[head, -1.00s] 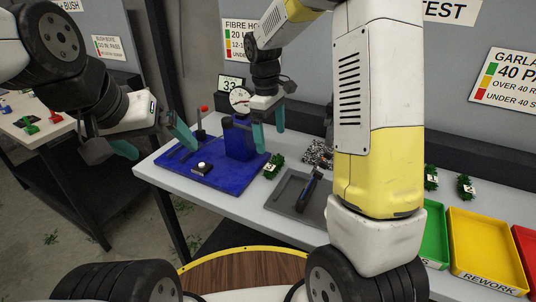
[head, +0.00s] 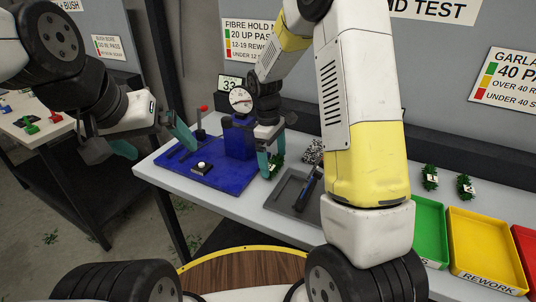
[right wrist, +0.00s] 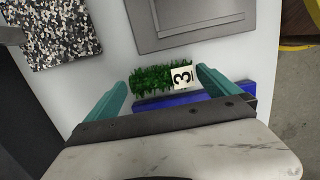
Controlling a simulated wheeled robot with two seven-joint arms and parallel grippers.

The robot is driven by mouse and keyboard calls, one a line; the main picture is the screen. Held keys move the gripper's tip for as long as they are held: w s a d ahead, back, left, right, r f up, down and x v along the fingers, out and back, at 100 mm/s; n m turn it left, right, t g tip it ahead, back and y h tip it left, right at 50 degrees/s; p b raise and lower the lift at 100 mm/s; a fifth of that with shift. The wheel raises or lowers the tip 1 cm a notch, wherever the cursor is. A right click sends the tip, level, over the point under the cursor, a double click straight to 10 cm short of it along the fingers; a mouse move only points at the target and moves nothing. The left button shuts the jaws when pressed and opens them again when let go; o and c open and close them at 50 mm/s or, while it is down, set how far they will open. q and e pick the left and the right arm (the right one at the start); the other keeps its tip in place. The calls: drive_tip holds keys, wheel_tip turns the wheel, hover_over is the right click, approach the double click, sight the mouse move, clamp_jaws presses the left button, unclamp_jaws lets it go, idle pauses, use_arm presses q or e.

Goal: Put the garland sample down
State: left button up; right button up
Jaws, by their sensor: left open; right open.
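The garland sample (head: 280,160), a short bushy green piece with a white tag, lies on the white table just right of the blue board. In the right wrist view the garland sample (right wrist: 152,81) shows its tag, marked 3, between my fingers. My right gripper (head: 271,164) is open and low over it, one finger at each end. In the right wrist view my right gripper (right wrist: 161,78) shows small gaps at both fingers. My left gripper (head: 152,143) is open and empty, left of the blue board, off the table's front left corner.
The blue board (head: 205,180) carries a blue block and a round dial gauge (head: 240,99). A grey tray (head: 283,193) holding a dark tool lies right of the sample. Two tagged garlands (head: 430,178) stand behind green (head: 428,232), yellow (head: 486,252) and red bins.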

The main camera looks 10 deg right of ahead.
drive_tip(key=c, duration=1.2)
drive_tip(key=shift+r, duration=0.15)
